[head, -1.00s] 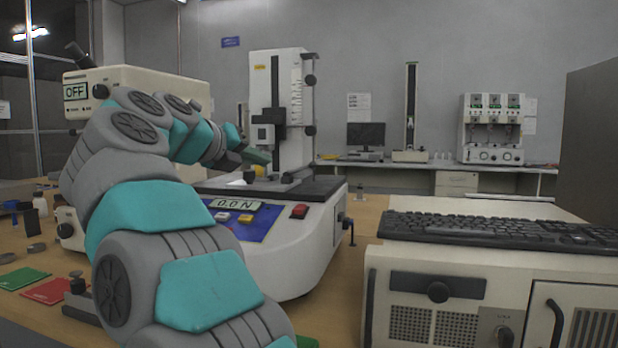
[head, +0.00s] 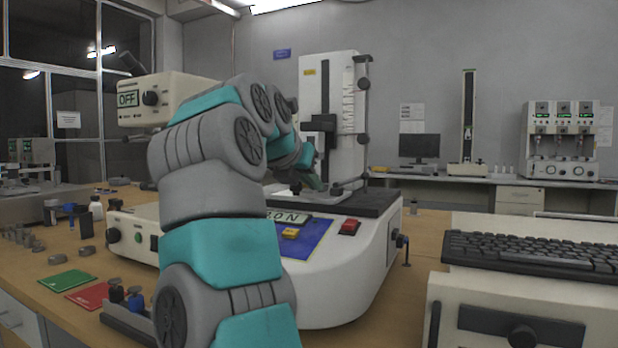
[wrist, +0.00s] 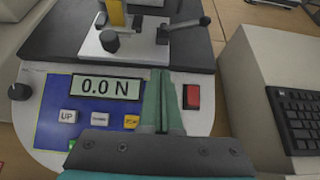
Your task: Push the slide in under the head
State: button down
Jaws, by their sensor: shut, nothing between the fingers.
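The force tester has a white column (head: 345,120) with a dark head (head: 320,132) on it. Below stands a metal plate with a black knob, which I take for the slide (wrist: 135,47); it lies on the dark bed at the top of the wrist view. A yellow part (wrist: 116,12) sits at its back. My gripper (wrist: 161,72) is shut and empty, its green fingertips just in front of the plate's front edge; I cannot tell whether they touch. In the head view my gripper (head: 313,181) is partly hidden by my arm, near the bed under the head.
The control panel has a 0.0 N display (wrist: 106,87), several buttons and a red switch (wrist: 192,96) close beside the fingers. A lever (wrist: 190,23) sticks out right of the slide. A cabinet with a keyboard (head: 530,258) stands to the right.

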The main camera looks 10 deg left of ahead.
aim_at(336, 188)
jog(key=x, duration=0.2)
jog(key=r+p+x, duration=0.1)
jog(key=x, duration=0.2)
jog(key=w+p+x, duration=0.1)
jog(key=x, duration=0.2)
jog(key=shift+d+r, duration=0.15)
jog(key=shift+r, duration=0.15)
jog(key=shift+w+d+r+p, duration=0.25)
jog(key=shift+w+p, duration=0.3)
jog(key=shift+w+d+p, duration=0.15)
jog(key=shift+w+p, duration=0.25)
jog(key=shift+w, duration=0.05)
jog(key=shift+w+d+p, duration=0.2)
jog(key=shift+w+p, duration=0.15)
jog(key=shift+w, duration=0.1)
jog(key=shift+w+f, duration=0.15)
jog(key=shift+w, duration=0.05)
jog(key=shift+f, duration=0.15)
